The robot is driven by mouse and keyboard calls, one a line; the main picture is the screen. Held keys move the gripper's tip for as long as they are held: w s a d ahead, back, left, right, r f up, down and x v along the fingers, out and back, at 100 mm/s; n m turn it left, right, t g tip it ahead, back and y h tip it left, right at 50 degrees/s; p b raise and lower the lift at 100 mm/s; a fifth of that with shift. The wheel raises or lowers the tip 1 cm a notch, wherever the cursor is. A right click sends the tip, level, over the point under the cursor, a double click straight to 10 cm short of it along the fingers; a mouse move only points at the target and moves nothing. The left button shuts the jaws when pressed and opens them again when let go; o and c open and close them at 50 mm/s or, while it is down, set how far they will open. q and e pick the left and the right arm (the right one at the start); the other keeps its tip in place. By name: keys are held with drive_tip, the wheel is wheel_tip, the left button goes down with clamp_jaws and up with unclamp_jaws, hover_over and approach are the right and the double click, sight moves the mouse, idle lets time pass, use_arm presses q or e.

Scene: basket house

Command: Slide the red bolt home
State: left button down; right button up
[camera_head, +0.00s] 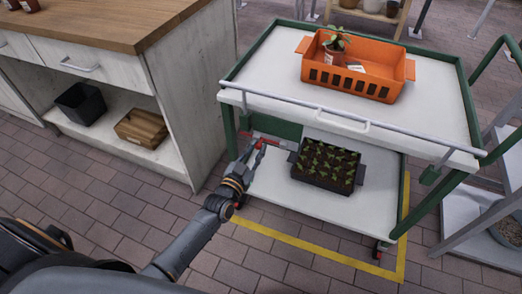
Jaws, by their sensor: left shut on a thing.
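The red bolt (267,140) shows as a small red piece at the left side of the green and white cart, by a green panel (279,127) under the top shelf. My left gripper (256,147) reaches up from the lower left and is shut on the bolt. The fingers hide part of it, and I cannot tell how far along it sits. My right gripper is not in view.
An orange basket (393,92) with a potted plant stands on the cart's top shelf (272,75). A seedling tray (329,167) sits on the lower shelf (300,197). A white cabinet (192,110) stands to the left. The yellow-marked brick floor in front is clear.

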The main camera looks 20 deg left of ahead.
use_arm(q)
drive_tip(key=c, duration=1.2)
unclamp_jaws()
drive_tip(key=shift+a, duration=0.25)
drive_tip(key=shift+o, duration=0.2)
drive_tip(key=s+a, duration=0.1)
drive_tip(key=s, duration=1.1)
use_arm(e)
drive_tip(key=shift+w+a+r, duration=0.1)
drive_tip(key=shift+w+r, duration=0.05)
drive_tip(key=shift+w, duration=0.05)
use_arm(q)
drive_tip(key=shift+a, duration=0.1)
